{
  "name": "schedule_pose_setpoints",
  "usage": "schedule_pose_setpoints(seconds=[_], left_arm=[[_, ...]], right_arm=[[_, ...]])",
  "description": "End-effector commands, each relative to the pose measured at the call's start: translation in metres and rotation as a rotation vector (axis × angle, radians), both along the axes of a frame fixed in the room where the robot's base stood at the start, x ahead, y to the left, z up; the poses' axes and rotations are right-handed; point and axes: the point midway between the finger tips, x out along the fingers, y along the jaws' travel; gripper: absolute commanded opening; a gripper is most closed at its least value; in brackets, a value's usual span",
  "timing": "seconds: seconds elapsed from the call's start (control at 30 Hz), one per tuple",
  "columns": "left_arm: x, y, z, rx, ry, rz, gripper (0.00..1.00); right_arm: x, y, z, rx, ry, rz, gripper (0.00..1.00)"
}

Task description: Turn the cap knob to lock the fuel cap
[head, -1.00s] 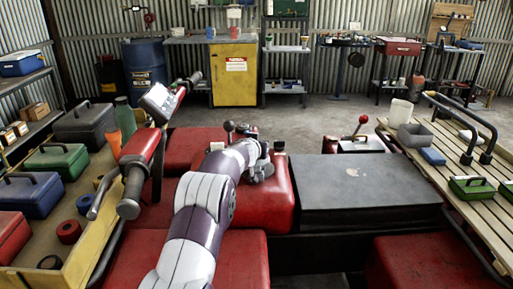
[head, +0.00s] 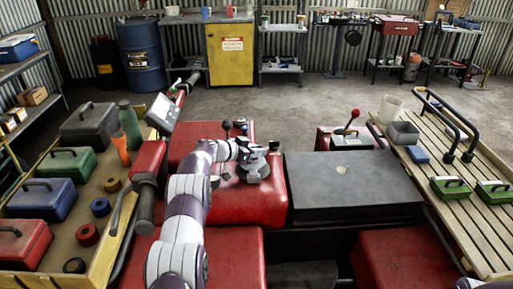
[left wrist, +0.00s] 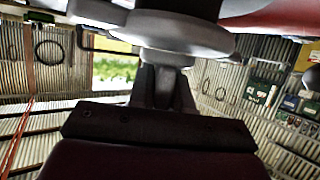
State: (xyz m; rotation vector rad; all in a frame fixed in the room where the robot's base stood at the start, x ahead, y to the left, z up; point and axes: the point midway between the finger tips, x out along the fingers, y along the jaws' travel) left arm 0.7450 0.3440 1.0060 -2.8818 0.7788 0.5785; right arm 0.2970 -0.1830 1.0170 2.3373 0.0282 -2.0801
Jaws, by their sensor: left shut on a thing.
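The fuel cap (head: 256,172) is a round grey metal piece on top of the red tank (head: 262,208) in the head view. My left gripper (head: 262,151) reaches it from the left at the end of the white arm. In the left wrist view a wide pale grey disc with a stepped, narrower part below, the cap and its knob (left wrist: 172,32), fills the top. The dark fingers of my left gripper (left wrist: 166,85) are shut on the lower part of it. The exact grip and the knob's angle are hard to tell. My right gripper is not in view.
A black flat box (head: 350,190) lies right of the tank. A dark ball-topped lever (head: 227,126) stands behind the gripper. The handlebar (head: 146,200) and a wooden tray with toolboxes (head: 95,262) are left; a slatted rack (head: 450,225) is right.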

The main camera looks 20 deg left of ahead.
Motion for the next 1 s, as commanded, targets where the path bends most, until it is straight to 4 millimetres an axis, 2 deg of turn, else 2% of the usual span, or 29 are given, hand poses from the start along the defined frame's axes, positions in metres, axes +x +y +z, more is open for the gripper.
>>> schedule_pose_setpoints(seconds=[0.2, 0.73, 0.77, 0.8, 1.0], left_arm=[[0.0003, 0.0006, 0.0007, 0.001, -0.006, -0.058, 0.00], [0.0004, 0.0005, 0.0044, 0.000, -0.007, -0.077, 0.00], [0.0005, 0.0005, 0.0045, 0.001, -0.008, -0.078, 0.25], [0.0004, 0.0005, 0.0045, 0.001, -0.008, -0.078, 0.38], [0.0001, -0.0002, 0.0026, 0.000, -0.005, -0.079, 0.39]], right_arm=[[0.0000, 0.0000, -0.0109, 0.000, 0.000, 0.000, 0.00], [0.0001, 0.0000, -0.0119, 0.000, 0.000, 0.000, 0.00], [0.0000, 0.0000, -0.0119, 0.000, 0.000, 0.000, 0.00], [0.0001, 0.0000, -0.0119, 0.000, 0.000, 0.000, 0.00], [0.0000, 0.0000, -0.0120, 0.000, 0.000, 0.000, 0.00]])
